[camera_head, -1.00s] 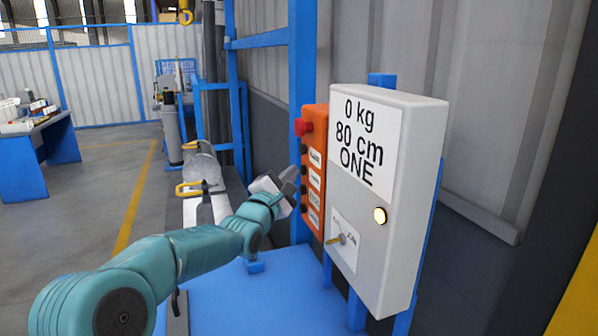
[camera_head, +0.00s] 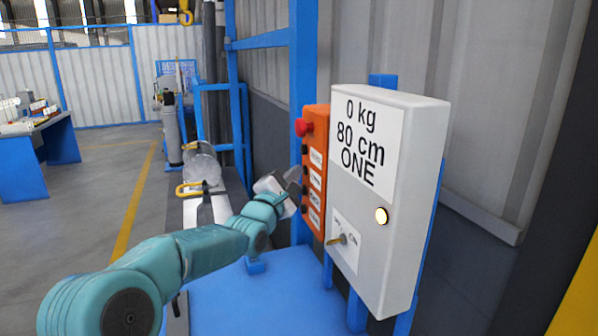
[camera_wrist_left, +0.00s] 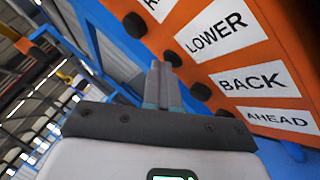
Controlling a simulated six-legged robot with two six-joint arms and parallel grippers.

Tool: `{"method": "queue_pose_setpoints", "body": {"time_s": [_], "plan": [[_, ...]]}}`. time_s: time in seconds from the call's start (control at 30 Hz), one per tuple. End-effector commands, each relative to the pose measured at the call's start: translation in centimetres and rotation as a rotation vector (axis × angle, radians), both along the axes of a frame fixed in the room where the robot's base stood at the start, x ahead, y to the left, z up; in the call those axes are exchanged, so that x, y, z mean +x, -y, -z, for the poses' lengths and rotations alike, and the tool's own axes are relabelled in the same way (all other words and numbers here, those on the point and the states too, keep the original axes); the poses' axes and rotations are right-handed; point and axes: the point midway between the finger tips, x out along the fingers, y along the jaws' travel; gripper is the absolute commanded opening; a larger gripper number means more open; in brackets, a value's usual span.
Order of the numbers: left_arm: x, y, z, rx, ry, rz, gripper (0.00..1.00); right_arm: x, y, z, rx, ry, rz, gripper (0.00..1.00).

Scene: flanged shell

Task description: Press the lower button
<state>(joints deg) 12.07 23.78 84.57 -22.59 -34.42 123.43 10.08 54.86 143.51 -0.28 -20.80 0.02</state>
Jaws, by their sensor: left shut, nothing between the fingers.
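An orange button panel (camera_head: 318,152) stands upright beside the grey box. In the left wrist view the panel (camera_wrist_left: 258,62) has a column of black buttons with white labels. The button beside the LOWER label (camera_wrist_left: 217,34) is the lower button (camera_wrist_left: 172,58). My left gripper (camera_wrist_left: 161,66) is shut and empty, its fingertips right by the lower button and partly overlapping it in the picture. I cannot tell whether they touch it. In the head view my left gripper (camera_head: 293,176) is at the panel's left edge, around mid-height. My right gripper is not in view.
A red mushroom button (camera_head: 303,127) tops the panel. The grey box (camera_head: 423,190) reads "0 kg 80 cm ONE", with a lit lamp (camera_head: 381,215) and a key switch (camera_head: 339,239). The BACK button (camera_wrist_left: 200,91) sits close to my fingers. A blue post (camera_head: 303,60) stands behind.

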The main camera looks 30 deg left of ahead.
Motion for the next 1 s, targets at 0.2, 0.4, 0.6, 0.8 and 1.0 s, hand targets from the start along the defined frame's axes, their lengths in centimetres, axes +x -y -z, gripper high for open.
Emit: {"method": "queue_pose_setpoints", "body": {"time_s": [0.2,0.4,0.6,0.8,1.0], "plan": [[0.28,0.48,-0.06,0.001,0.001,0.005,0.00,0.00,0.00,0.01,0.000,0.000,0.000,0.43],[0.47,0.70,-0.08,0.003,0.001,0.007,0.00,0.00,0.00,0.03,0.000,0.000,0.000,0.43],[0.66,0.93,-0.06,0.004,0.001,0.008,0.00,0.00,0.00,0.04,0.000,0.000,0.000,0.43],[0.69,1.00,-0.06,0.004,0.000,0.010,0.00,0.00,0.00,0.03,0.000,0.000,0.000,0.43],[0.65,0.97,0.02,0.004,0.000,0.010,0.00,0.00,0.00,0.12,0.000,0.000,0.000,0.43]]}}
